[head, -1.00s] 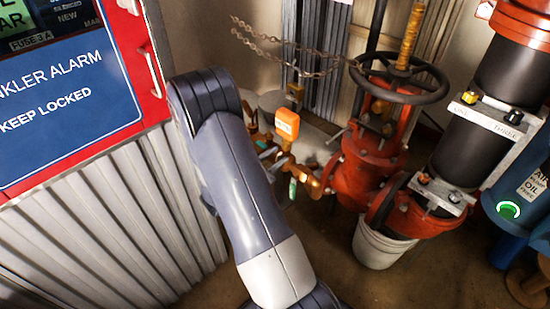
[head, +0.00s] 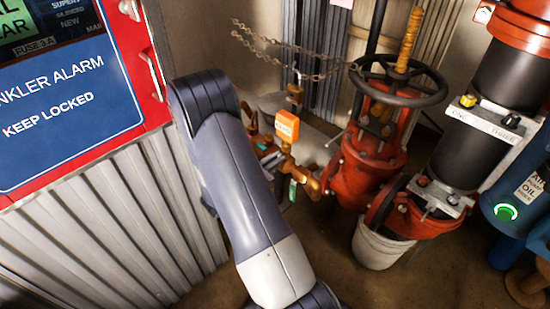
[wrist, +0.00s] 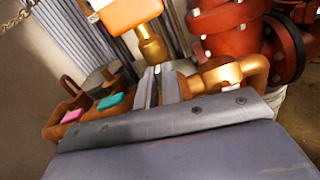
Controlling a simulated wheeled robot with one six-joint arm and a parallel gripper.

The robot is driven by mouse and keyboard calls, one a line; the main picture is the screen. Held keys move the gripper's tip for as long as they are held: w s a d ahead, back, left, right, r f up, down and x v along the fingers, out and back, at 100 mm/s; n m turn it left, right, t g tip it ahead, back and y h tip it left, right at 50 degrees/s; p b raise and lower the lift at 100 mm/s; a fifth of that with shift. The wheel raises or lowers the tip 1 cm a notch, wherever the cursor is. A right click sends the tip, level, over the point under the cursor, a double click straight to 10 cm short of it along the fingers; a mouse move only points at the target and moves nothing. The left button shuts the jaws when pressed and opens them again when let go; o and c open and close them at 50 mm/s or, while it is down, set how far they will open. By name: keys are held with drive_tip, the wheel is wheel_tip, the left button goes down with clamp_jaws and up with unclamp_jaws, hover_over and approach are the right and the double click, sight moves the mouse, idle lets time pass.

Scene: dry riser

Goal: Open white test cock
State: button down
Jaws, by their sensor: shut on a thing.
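The two grey fingers of my gripper (wrist: 160,86) stand close together in the middle of the wrist view, beside a brass pipe fitting (wrist: 225,76). They are shut on a narrow pale piece, apparently the white test cock; the fingers hide most of it. To their left are a teal handle (wrist: 112,101) and a pink handle (wrist: 72,115) on the brass body.
A red valve with a black handwheel (head: 398,80) stands to the right, above a white bucket (head: 378,247). A chain (head: 285,45) hangs behind. The red and blue alarm cabinet (head: 70,110) is at left.

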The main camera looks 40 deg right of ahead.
drive_tip(key=shift+n, duration=0.9)
drive_tip(key=c, duration=1.6)
unclamp_jaws()
drive_tip(key=shift+o, duration=0.2)
drive_tip(key=shift+a, duration=0.1)
drive_tip(key=a, duration=1)
drive_tip(key=shift+s+a+p, duration=0.3)
drive_tip(key=shift+s+p, duration=0.05)
drive_tip(key=d, duration=1)
drive_tip(key=shift+w+d, duration=0.4)
